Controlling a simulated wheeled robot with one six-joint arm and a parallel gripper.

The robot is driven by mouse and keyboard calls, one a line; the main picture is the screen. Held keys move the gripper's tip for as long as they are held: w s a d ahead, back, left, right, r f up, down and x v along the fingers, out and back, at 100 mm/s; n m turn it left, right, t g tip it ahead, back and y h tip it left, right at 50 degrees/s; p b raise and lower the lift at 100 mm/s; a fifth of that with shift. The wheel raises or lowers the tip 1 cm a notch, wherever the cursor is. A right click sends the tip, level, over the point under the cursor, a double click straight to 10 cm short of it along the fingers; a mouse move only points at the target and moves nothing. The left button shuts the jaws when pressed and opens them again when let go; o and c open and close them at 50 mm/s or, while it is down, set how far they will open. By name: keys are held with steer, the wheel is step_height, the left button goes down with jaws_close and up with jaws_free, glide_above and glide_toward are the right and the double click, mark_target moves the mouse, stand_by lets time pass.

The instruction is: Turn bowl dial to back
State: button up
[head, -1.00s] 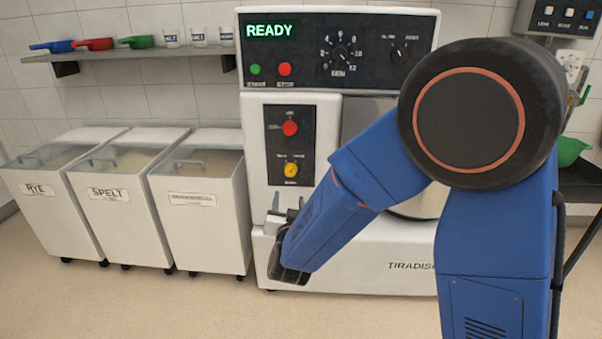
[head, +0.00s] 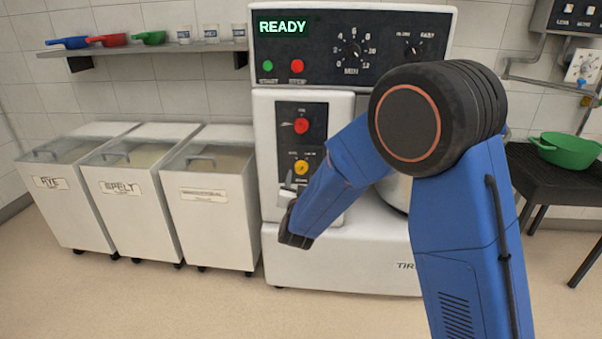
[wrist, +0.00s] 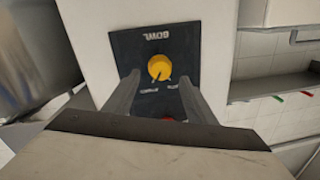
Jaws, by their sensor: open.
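The bowl dial (head: 301,167) is a round yellow knob on a black panel low on the mixer's front. In the wrist view the dial (wrist: 160,68) appears upside down, below the BOWL label, with a dark pointer line toward the picture's lower left. Its two position labels are too small to read. My gripper (wrist: 158,77) is open and empty, its two grey fingers reaching toward the panel on either side of the dial, apart from it as far as I can tell. In the head view my gripper (head: 288,194) is just below the dial, partly hidden by my wrist.
A red knob (head: 301,125) sits above the yellow dial; a READY display (head: 282,27), green button (head: 267,66) and red button (head: 297,66) are higher up. Flour bins (head: 217,225) stand to the left. A green bowl (head: 563,149) is on a dark table at right.

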mark_target(301, 170)
steer(key=shift+w+a, duration=0.1)
steer(key=shift+w, duration=2.7)
steer(key=c, duration=1)
